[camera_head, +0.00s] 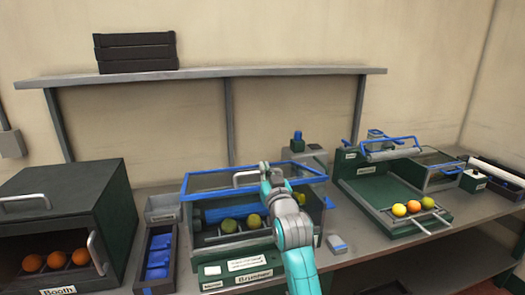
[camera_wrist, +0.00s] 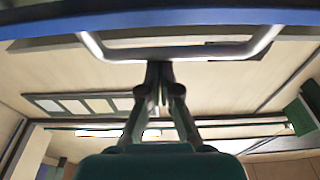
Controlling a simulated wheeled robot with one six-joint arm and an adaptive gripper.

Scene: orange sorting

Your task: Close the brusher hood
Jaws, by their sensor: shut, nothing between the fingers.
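The brusher (camera_head: 240,270) is a dark green machine with a "Brusher" label, in the middle of the head view. Its hood (camera_head: 205,181) is a clear panel in a blue frame, standing raised above the open bay where green-yellow fruit (camera_head: 230,225) lie. A grey handle (camera_head: 240,186) is on the hood. My gripper (camera_head: 265,172) is at the hood, just right of the handle. In the wrist view my gripper (camera_wrist: 158,85) is shut and empty, with its fingertips just below the grey handle (camera_wrist: 180,52) and the hood's blue edge (camera_wrist: 60,25). I cannot tell whether they touch.
A booth (camera_head: 70,200) with oranges stands left, beside a bin of blue items (camera_head: 158,262). A green tray station (camera_head: 375,195) with fruit is at right. A small grey-blue block (camera_head: 337,244) lies right of the brusher. A shelf (camera_head: 210,74) hangs behind.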

